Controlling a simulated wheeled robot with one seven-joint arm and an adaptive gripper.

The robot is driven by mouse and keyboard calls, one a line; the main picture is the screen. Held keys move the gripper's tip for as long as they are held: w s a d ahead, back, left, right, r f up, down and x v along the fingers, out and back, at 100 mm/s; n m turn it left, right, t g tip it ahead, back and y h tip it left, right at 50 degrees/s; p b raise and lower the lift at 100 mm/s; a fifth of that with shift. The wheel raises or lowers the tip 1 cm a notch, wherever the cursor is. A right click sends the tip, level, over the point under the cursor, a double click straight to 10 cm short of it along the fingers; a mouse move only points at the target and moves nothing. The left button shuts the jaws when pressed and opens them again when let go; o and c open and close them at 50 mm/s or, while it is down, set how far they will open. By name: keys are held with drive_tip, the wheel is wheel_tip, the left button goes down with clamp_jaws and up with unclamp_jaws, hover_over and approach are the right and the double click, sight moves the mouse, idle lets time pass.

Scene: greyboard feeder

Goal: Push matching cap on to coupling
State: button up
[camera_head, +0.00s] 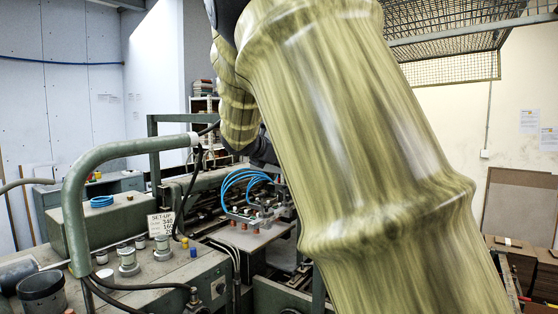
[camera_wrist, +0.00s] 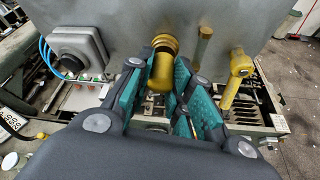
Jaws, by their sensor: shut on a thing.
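In the wrist view my gripper (camera_wrist: 160,68) has its two teal-padded fingers on either side of a yellow cap (camera_wrist: 160,77) and is shut on it. The cap's far end is right at a round brass-coloured coupling (camera_wrist: 164,42) on the front of a grey housing. They look in line, but I cannot tell whether the cap touches the coupling or is on it. In the head view my sleeved arm fills the middle and right, hiding my gripper, the held cap and the coupling.
A black round knob (camera_wrist: 76,48) is left. In the head view, small yellow (camera_head: 185,242) and blue (camera_head: 193,252) caps stand on the bench beside a bent green rail (camera_head: 75,205).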

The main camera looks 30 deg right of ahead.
drive_tip(key=shift+w+d, duration=0.2)
drive_tip(key=shift+d, duration=0.15)
drive_tip(key=o, duration=0.9)
drive_tip(key=shift+o, duration=0.2)
drive_tip(key=shift+a, duration=0.1)
drive_tip(key=v, duration=1.2)
